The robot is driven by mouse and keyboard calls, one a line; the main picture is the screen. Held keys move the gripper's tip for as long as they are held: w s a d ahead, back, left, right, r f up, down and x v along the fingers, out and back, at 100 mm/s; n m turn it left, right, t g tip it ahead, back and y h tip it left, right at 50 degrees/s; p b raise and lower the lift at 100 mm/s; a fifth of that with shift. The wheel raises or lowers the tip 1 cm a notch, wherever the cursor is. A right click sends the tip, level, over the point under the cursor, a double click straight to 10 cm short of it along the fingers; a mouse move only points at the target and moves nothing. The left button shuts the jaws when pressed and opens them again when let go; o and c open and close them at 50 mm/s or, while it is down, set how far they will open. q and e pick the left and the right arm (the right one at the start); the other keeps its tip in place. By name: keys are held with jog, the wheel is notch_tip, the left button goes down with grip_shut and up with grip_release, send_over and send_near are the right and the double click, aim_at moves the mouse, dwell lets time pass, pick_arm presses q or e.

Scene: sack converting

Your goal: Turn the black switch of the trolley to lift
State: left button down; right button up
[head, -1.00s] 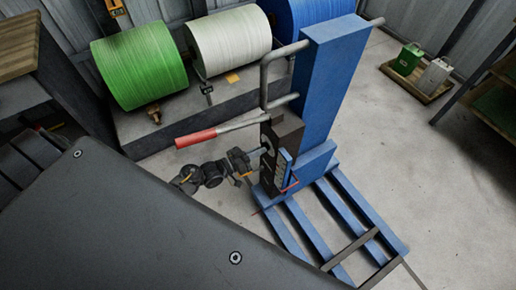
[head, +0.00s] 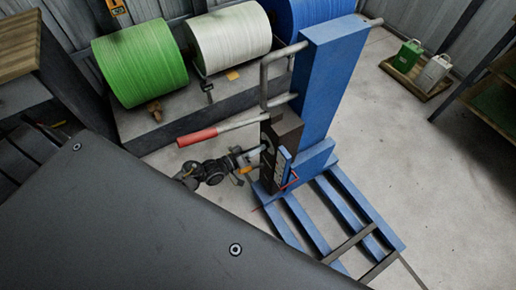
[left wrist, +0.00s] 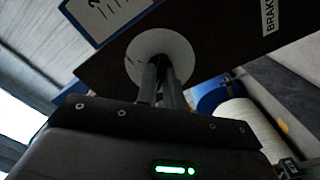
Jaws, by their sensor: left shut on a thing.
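The blue trolley (head: 326,75) stands in the middle of the head view, with a dark box (head: 285,135) low on its mast. My left gripper (head: 258,152) reaches the left face of this box. In the left wrist view its two fingers (left wrist: 161,75) are shut at a pale round disc (left wrist: 172,43) on the dark panel (left wrist: 215,48). The black switch itself is hidden between the fingers, so its angle cannot be read. My right gripper is not in view.
A handle with a red grip (head: 197,137) sticks out left above my left gripper. Green (head: 140,63), white (head: 228,38) and blue rolls lie behind. The trolley's forks (head: 340,215) extend toward the lower right. Open floor (head: 430,150) lies to the right.

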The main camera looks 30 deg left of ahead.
pick_arm(q)
jog(key=shift+s+d+f, duration=0.15)
jog(key=c, duration=1.5)
grip_release()
jog(key=v, duration=1)
jog(key=shift+s+a, duration=0.25)
jog(key=shift+a, duration=0.1)
